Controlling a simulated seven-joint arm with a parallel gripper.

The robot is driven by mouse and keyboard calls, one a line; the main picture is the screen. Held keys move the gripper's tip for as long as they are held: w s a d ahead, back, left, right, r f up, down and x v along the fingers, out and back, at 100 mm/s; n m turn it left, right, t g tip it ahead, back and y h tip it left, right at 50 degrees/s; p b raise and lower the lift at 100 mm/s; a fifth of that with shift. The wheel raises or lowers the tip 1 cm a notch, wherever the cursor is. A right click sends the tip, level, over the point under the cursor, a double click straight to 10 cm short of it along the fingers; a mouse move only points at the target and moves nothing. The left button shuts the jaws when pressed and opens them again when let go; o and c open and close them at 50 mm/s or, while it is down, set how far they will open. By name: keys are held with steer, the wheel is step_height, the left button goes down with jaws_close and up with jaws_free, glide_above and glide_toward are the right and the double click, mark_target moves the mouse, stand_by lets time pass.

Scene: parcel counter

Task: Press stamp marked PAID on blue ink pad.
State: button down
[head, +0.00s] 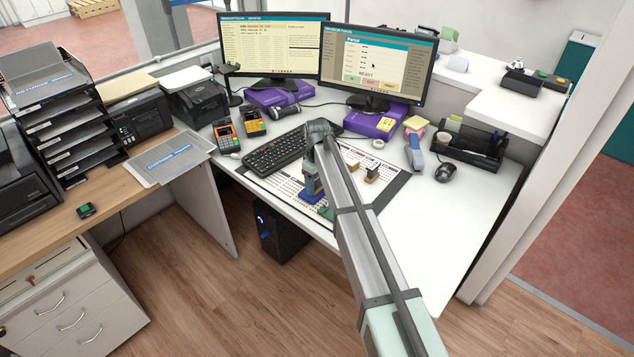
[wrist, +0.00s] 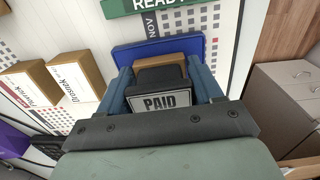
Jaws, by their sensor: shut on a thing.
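The stamp marked PAID (wrist: 160,102) has a dark handle with a white label and a wooden block below. My gripper (wrist: 162,84) is shut on it, one blue-grey finger at each side. The blue ink pad (wrist: 136,52) lies beyond and beneath the stamp, partly covered by it; I cannot tell whether the stamp's face touches it. In the head view my gripper (head: 312,186) points down at the blue ink pad (head: 308,198) on the desk mat. The arm hides much of the stamp there.
Two other wooden stamps (wrist: 76,75) (wrist: 30,86) stand to the left in the wrist view. A green item lettered READY (wrist: 165,5) lies beyond the blue pad. In the head view, the keyboard (head: 274,153) is left of the gripper. The desk's right front is clear.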

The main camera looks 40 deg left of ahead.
steer(key=shift+r, duration=2.95)
